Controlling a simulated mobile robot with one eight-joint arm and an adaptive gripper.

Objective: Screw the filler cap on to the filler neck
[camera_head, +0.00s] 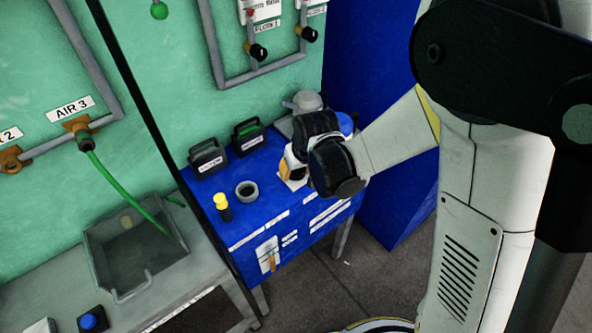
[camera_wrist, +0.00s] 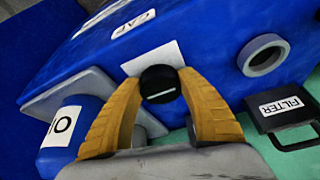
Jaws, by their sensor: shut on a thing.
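The round black filler cap (camera_wrist: 161,84) is between the tips of my two yellow-orange fingers in the wrist view, and my gripper (camera_wrist: 160,88) is shut on it. The cap appears over a white label (camera_wrist: 152,58) on the blue bench; I cannot tell whether it touches the surface. In the head view my gripper (camera_head: 290,168) is low over the right part of the bench, and my wrist hides the cap. A grey open ring (camera_head: 247,190) stands on the bench to the left of my gripper, also seen in the wrist view (camera_wrist: 263,55). I cannot tell whether it is the filler neck.
Two black handled boxes (camera_head: 207,158) (camera_head: 248,137) stand at the back of the blue bench (camera_head: 244,225). A yellow-topped black cylinder (camera_head: 222,206) stands front left. A blue labelled container (camera_wrist: 62,135) is close beside my finger, near a grey plate (camera_wrist: 70,92). A grey sink (camera_head: 135,245) is at left.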

